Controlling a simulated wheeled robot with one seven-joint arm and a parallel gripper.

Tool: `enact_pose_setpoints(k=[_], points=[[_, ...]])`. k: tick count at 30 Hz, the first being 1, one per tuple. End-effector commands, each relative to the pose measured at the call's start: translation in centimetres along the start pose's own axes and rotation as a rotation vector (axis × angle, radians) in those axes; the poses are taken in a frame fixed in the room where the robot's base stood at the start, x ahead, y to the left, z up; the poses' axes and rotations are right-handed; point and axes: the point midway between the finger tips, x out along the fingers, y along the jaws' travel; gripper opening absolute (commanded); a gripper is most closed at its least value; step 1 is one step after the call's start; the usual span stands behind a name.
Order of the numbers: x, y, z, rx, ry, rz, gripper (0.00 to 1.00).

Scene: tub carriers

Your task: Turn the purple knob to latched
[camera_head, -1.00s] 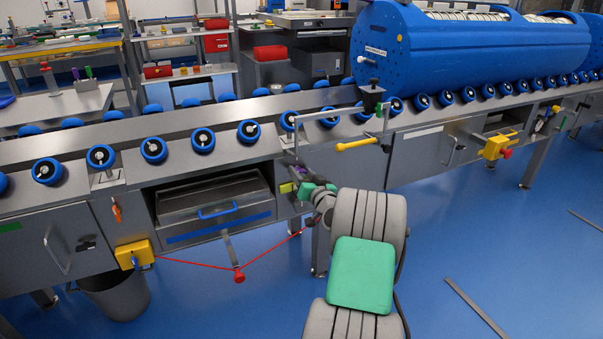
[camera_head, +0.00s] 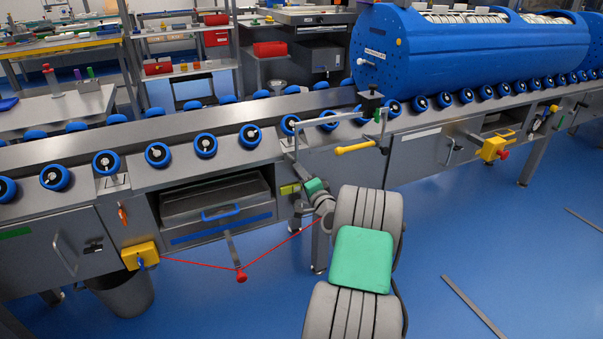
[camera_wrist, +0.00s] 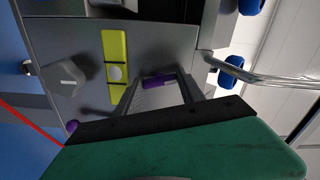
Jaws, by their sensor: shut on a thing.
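The purple knob (camera_wrist: 158,82) shows in the wrist view between the fingertips of my gripper (camera_wrist: 157,88), close to the grey panel. My gripper is shut on it, one finger on each side. Only a short purple piece shows; the rest is hidden by the fingers. In the head view my gripper is small, near the panel beside the drawer bay, and the knob cannot be made out there. The knob's pointer and any latched mark cannot be read.
In the wrist view a yellow plate (camera_wrist: 115,65) and a grey knob (camera_wrist: 68,76) are left of the fingers, and a bent metal rail (camera_wrist: 265,79) is at right. In the head view a red cord runs to a yellow box (camera_head: 140,256).

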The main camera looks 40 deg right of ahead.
Motion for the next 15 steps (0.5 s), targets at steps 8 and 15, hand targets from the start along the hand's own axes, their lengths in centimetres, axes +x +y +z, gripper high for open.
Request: enact_pose_setpoints(k=[8, 15], points=[[-0.03, -0.1, -0.08, 0.193, 0.001, 0.001, 0.05], [-0.02, -0.05, -0.05, 0.282, 0.0, 0.0, 0.05]])
